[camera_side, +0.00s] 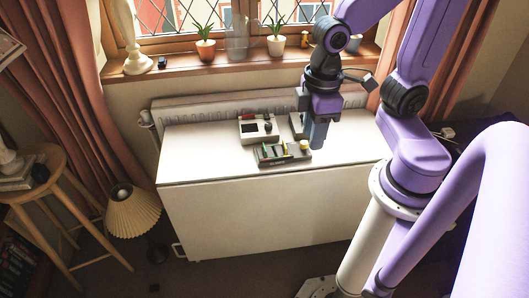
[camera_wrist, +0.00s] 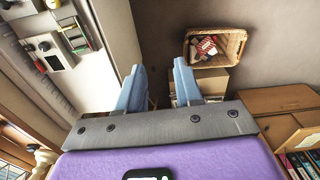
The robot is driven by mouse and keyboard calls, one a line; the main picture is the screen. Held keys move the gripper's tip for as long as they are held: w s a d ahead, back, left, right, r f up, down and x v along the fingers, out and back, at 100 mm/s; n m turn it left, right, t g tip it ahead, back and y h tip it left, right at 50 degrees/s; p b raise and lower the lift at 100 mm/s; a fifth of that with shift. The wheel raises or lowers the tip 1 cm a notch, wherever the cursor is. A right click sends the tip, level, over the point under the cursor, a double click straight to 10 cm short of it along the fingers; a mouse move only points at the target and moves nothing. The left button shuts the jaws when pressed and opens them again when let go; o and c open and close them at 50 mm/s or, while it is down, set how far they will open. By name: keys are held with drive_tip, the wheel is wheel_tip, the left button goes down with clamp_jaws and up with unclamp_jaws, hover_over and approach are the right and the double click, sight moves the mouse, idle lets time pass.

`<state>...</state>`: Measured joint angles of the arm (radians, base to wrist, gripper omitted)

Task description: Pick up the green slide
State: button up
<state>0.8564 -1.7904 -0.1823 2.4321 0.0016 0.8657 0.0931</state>
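A small green piece (camera_side: 269,151), which looks like the green slide, sits in a dark low holder (camera_side: 283,159) on the white table. It is too small to make out its exact shape. A yellow piece and a round pale-yellow knob are on the same holder. My gripper (camera_side: 318,140) is above the table, to the right of the holder, pointing down. In the wrist view its two blue fingers (camera_wrist: 160,78) are apart with nothing between them.
A grey box with a black knob (camera_side: 258,129) stands behind the holder. Another grey item (camera_side: 297,124) is partly hidden by my gripper. The white table (camera_side: 200,160) is clear at left. Potted plants (camera_side: 205,45) line the windowsill. A wicker basket (camera_wrist: 238,45) shows in the wrist view.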

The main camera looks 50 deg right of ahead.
drive_tip(key=w+f+m, duration=0.2)
drive_tip(key=w+m, duration=0.3)
drive_tip(key=w, duration=0.4)
drive_tip(key=m, duration=1.3)
hover_over(264, 146)
wheel_tip(264, 146, down, 10)
drive_tip(key=f, duration=0.1)
wheel_tip(264, 146, down, 16)
drive_tip(key=shift+f, duration=0.2)
clamp_jaws()
